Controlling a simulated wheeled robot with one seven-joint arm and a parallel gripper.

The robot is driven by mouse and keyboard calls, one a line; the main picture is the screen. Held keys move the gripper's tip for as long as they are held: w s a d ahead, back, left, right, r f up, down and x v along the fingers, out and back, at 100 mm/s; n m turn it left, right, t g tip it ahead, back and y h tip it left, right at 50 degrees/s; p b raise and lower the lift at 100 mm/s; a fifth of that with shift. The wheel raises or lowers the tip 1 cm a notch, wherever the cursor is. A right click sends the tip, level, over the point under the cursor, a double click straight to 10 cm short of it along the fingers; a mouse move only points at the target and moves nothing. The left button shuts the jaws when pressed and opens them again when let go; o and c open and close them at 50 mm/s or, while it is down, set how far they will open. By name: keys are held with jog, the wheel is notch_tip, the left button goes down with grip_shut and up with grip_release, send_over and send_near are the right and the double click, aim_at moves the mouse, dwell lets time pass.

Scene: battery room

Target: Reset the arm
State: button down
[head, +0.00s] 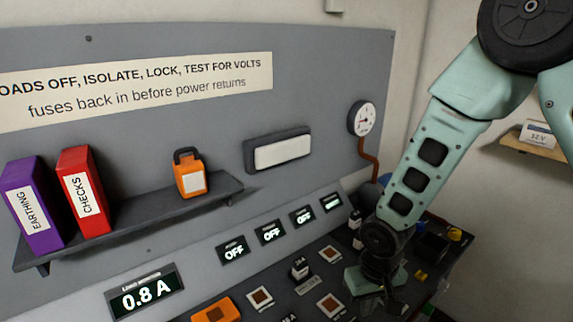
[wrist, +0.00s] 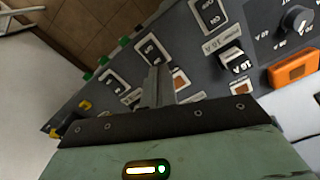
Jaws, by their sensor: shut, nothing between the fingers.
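My arm, pale green, comes down from the upper right in the head view. My gripper (head: 395,303) is low over the right part of the dark control panel (head: 258,300), close to its switches. In the wrist view my gripper's (wrist: 156,82) fingers are together, with nothing held between them. They point over the panel (wrist: 235,88). I cannot tell whether the fingertips touch it.
An orange block (wrist: 293,68) and a dial (wrist: 297,18) are on the panel. Behind it, a shelf (head: 130,218) holds a purple binder (head: 33,205), a red binder (head: 82,195) and an orange padlock (head: 189,178). A gauge (head: 362,118) hangs on the wall board.

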jog(key=s+a+r+n+b, duration=0.2)
jog(key=s+r, duration=0.3)
jog(key=s, duration=0.4)
jog(key=s+a+r+n+b, duration=0.1)
jog(key=s+r+n+b, duration=0.2)
jog(key=s+r, duration=0.3)
jog(key=s+b, duration=0.1)
jog(key=s, duration=0.2)
jog(key=shift+s+a+r+n+y, duration=0.15)
jog(key=shift+a+n+y, duration=0.15)
jog(key=shift+a, duration=0.1)
